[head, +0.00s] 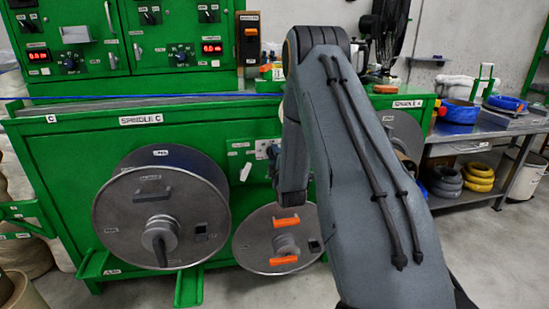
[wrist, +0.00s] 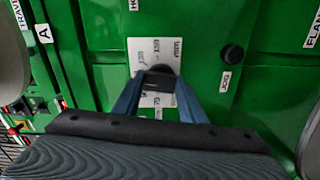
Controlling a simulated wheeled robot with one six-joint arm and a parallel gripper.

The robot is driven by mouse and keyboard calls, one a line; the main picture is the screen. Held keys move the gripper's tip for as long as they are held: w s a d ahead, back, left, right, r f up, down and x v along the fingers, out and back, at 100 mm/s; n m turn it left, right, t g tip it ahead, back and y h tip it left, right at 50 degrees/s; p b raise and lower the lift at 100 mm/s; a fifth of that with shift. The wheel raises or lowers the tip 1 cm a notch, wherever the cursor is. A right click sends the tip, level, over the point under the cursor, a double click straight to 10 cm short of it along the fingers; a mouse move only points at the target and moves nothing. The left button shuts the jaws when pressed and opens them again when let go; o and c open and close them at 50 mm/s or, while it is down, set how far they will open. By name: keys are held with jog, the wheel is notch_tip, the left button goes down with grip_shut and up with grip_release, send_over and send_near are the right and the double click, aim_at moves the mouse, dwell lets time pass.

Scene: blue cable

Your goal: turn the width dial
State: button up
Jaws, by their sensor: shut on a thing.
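The width dial (wrist: 160,71) is a dark knob on a white plate (wrist: 139,51) with printed marks, fixed to a green panel. My gripper (wrist: 158,84) is shut on the dial, with one blue-grey finger on each side of it. The fingers and the dark knob cover part of the plate. The marks are too small to read surely.
A black button (wrist: 232,54) labelled JOG sits right of the plate. In the head view large grey reels (head: 120,215) stand before the green machine (head: 60,150). A metal bench (head: 460,150) with cable coils stands at right.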

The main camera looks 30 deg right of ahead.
jog(key=shift+n, duration=0.6)
jog(key=o, duration=1.1)
jog(key=shift+c, duration=0.2)
jog(key=v, duration=0.7)
jog(key=shift+s, duration=0.4)
jog(key=shift+a, duration=0.15)
